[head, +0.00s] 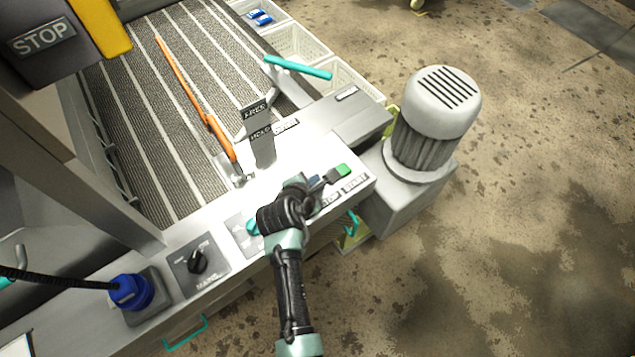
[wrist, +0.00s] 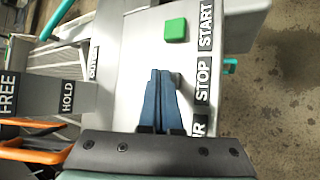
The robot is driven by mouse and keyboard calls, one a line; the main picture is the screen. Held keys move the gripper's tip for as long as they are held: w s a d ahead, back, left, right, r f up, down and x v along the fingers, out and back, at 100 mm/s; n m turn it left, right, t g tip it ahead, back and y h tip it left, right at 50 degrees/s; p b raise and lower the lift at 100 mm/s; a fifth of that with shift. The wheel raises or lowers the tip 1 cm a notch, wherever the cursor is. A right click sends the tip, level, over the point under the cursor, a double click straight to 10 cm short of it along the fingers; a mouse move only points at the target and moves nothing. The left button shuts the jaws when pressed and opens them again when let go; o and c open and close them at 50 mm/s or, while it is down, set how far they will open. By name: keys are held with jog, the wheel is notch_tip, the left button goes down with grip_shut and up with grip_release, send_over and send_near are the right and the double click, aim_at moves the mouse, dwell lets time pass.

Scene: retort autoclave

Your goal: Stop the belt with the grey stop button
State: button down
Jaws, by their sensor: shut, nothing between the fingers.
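My gripper (wrist: 158,78) is shut with its blue fingers together and empty, pointing at the control panel (wrist: 130,50) beside the STOP label (wrist: 203,80). The grey stop button is mostly or wholly hidden by the fingertips; a small grey patch shows just right of them. I cannot tell whether the fingertips touch it. The square green button (wrist: 175,30) by the START label (wrist: 206,25) lies beyond the fingertips. In the head view my gripper (head: 316,182) is over the panel's right end, left of the green button (head: 342,170).
A FREE/HOLD lever plate (head: 262,140) and an orange bar (head: 190,100) stand near the ribbed belt (head: 150,130). A motor (head: 432,115) stands right of the panel. A black rotary knob (head: 197,262) and a blue plug (head: 130,292) are at the left. Open floor lies right.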

jog(key=shift+f+b, duration=0.3)
jog(key=shift+f, duration=0.25)
dwell(0.7)
jog(key=shift+r, duration=0.15)
jog(key=shift+r+p, duration=0.8)
jog(key=shift+p, duration=0.3)
jog(key=shift+r, duration=0.1)
notch_tip(320, 180, up, 5)
jog(key=p, duration=0.5)
